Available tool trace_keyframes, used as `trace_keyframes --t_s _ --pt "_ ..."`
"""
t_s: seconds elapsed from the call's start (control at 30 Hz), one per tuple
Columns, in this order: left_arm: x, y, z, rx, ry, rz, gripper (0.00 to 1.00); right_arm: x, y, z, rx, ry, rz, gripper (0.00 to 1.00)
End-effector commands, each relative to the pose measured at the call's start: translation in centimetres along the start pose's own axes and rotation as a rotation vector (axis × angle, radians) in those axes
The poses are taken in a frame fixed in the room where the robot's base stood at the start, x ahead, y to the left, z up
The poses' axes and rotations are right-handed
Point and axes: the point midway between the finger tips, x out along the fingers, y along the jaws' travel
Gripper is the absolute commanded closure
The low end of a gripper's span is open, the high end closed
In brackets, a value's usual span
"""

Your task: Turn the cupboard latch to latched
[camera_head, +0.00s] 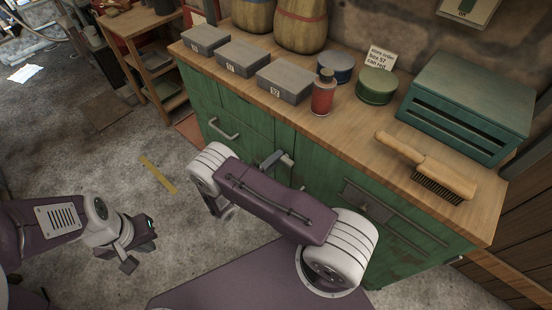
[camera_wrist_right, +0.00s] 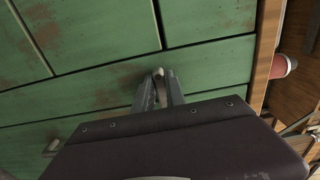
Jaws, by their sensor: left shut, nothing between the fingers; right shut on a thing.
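The cupboard (camera_head: 240,148) is green with a wooden top. Its latch (camera_wrist_right: 158,73) shows in the right wrist view as a small grey metal piece on the green front, between my fingertips. My right gripper (camera_wrist_right: 160,84) is shut on the latch; the fingers hide much of it, so its exact angle is hard to tell. In the head view, my right gripper (camera_head: 274,160) is at the cupboard front just below the top's edge, partly behind my arm. My left gripper (camera_head: 137,244) is shut and empty, low over the floor at the left, away from the cupboard.
On the wooden top (camera_head: 350,140) stand several grey boxes (camera_head: 284,82), a red bottle (camera_head: 322,93), round tins (camera_head: 376,86), a brush (camera_head: 428,168) and a green slotted box (camera_head: 468,105).

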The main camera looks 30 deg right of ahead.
Motion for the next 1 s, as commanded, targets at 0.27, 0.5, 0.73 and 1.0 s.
trace_keyframes --t_s 0.27,0.5,0.73,1.0 --pt "0.0 0.0 0.0 0.000 0.000 0.000 1.00 0.0 0.0 0.0 -0.003 -0.002 -0.001 1.00" --pt "0.0 0.0 0.0 0.000 0.000 0.000 1.00 0.0 0.0 0.0 -0.002 -0.001 0.000 0.63" --pt "0.0 0.0 0.0 0.000 0.000 0.000 1.00 -1.0 0.0 0.1 0.000 -0.005 0.000 0.63" --pt "0.1 0.0 0.0 0.000 0.000 0.000 1.00 -6.8 0.1 0.1 0.001 -0.005 0.001 0.63"
